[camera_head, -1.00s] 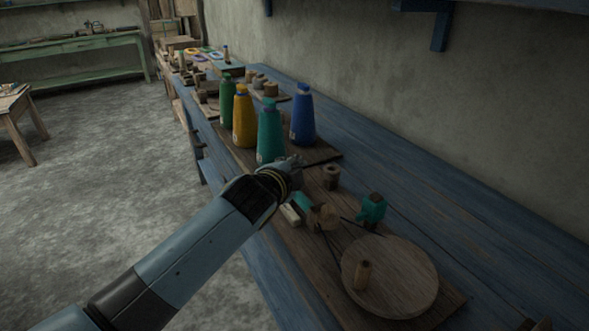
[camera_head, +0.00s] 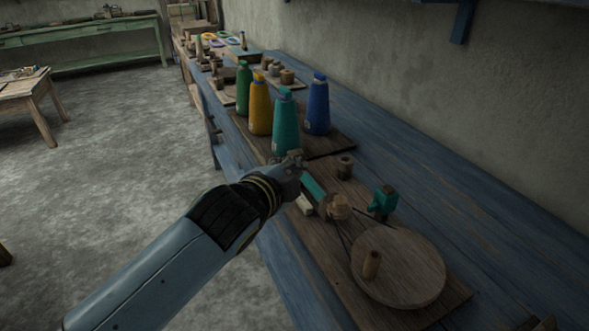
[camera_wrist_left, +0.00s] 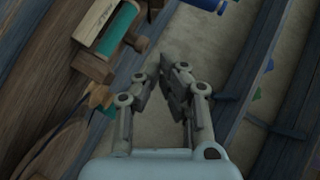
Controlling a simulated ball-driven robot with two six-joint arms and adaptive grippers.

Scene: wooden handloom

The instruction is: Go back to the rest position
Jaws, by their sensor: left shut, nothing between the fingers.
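My left gripper (camera_head: 291,163) is at the near edge of the blue bench in the head view, in front of the teal cone. In the left wrist view my left gripper (camera_wrist_left: 168,72) has its fingertips together with nothing between them. Below it there I see the bench edge and the floor. A teal-wound bobbin on a wooden holder (camera_wrist_left: 105,35) lies apart from the fingers at the upper left. My right gripper is not in view.
Several thread cones, including the teal cone (camera_head: 285,125), a yellow cone (camera_head: 260,106) and a blue cone (camera_head: 318,105), stand on a board beyond the gripper. A wooden winder wheel (camera_head: 400,268) lies nearer. Open floor (camera_head: 110,190) is at the left.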

